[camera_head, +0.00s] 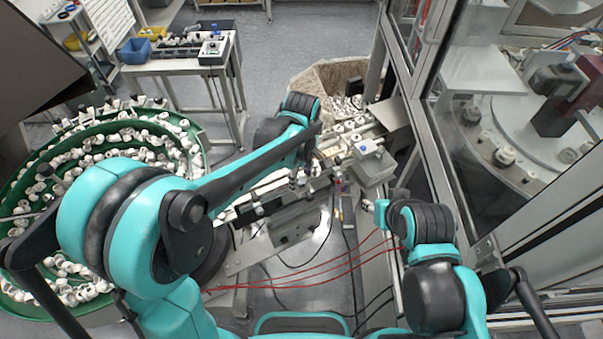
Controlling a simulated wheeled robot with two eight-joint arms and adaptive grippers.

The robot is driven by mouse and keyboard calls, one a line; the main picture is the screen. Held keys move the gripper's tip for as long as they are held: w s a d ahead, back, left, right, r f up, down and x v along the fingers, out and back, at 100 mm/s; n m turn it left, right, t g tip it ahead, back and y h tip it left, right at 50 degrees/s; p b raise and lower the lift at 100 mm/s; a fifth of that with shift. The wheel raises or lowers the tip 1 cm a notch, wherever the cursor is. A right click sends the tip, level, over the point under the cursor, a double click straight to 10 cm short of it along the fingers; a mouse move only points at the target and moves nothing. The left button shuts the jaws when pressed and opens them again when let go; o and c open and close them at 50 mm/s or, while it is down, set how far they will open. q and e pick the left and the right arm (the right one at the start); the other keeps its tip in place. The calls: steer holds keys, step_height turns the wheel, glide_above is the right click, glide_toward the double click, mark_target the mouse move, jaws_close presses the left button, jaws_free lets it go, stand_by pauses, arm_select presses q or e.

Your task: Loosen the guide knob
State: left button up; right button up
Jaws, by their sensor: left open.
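My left arm reaches from the left across the feed rail (265,190). My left gripper (304,176) is at its end, open, just above the rail's right part. The guide knob is too small to pick out for certain among the small fittings near the gripper, and the arm hides part of the rail. I cannot tell whether the fingers touch any fitting. My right gripper (370,206) is at lower right, small and partly hidden by its own arm, apart from the rail. Its jaw state is unclear.
A green round feeder (195,145) full of white caps stands at left. A grey box unit (372,165) sits beside the rail's right end. Red hoses (300,284) and black cables run below the rail. A framed glass enclosure (440,165) bounds the right side.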

mark_target(302, 180)
arm_select(q)
step_height(302, 180, up, 12)
stand_by(0.4)
